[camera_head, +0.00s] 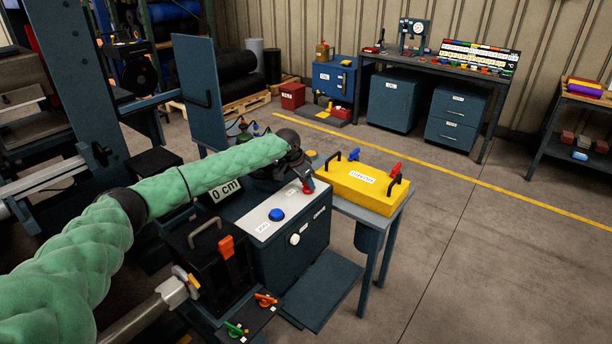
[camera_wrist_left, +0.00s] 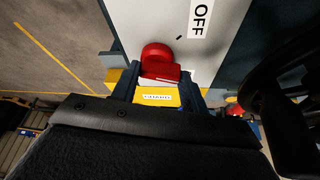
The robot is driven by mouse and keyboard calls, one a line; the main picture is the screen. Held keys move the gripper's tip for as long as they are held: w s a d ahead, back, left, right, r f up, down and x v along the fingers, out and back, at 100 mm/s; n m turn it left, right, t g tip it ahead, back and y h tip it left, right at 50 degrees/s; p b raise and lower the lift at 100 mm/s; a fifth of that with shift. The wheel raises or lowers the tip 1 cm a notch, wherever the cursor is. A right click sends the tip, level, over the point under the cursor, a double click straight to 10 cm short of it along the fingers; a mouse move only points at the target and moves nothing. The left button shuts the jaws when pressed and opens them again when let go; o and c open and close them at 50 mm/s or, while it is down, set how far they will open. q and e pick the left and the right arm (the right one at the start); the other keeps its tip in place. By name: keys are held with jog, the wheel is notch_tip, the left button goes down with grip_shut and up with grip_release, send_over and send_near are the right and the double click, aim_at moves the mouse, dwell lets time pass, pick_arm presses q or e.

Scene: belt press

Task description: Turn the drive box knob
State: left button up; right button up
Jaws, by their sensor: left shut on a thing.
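The drive box (camera_head: 265,213) is a dark box with a white top, beside the machine. A blue button (camera_head: 277,214) sits on its top, and a white round part (camera_head: 295,239) is on its front. The red knob (camera_head: 308,187) is at the top's far right corner. It also shows in the left wrist view (camera_wrist_left: 158,55), beside an "OFF" label (camera_wrist_left: 199,16). My left gripper (camera_head: 305,181) reaches over the box from the left and is shut on the red knob, its fingers (camera_wrist_left: 158,80) at both sides. The wrist hides part of the top. My right gripper is not in view.
A yellow case (camera_head: 362,187) with black handles and red and blue parts lies on a side table, just right of the drive box. A black box with a red-orange clip (camera_head: 227,246) stands nearer. Open floor lies right.

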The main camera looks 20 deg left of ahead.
pick_arm(q)
jog(key=n+p, duration=0.1)
jog(key=n, duration=0.1)
jog(key=n+y+p, duration=0.1)
jog(key=n+p, duration=0.1)
jog(key=n+y+p, duration=0.1)
jog(key=n+p, duration=0.1)
jog(key=shift+s+d+r+t, duration=0.15)
jog(key=shift+s+t, duration=0.1)
jog(key=shift+t, duration=0.15)
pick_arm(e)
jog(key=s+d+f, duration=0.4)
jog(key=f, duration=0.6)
pick_arm(q)
jog(key=n+y+p, duration=0.2)
jog(key=n, duration=0.2)
jog(key=shift+s+d, duration=0.1)
jog(key=shift+n+y+p, duration=0.4)
jog(key=shift+n+p, duration=0.3)
jog(key=shift+n, duration=0.6)
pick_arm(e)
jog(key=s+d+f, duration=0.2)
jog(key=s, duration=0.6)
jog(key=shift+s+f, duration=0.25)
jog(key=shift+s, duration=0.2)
pick_arm(q)
jog(key=o, duration=1)
jog(key=shift+f, duration=0.2)
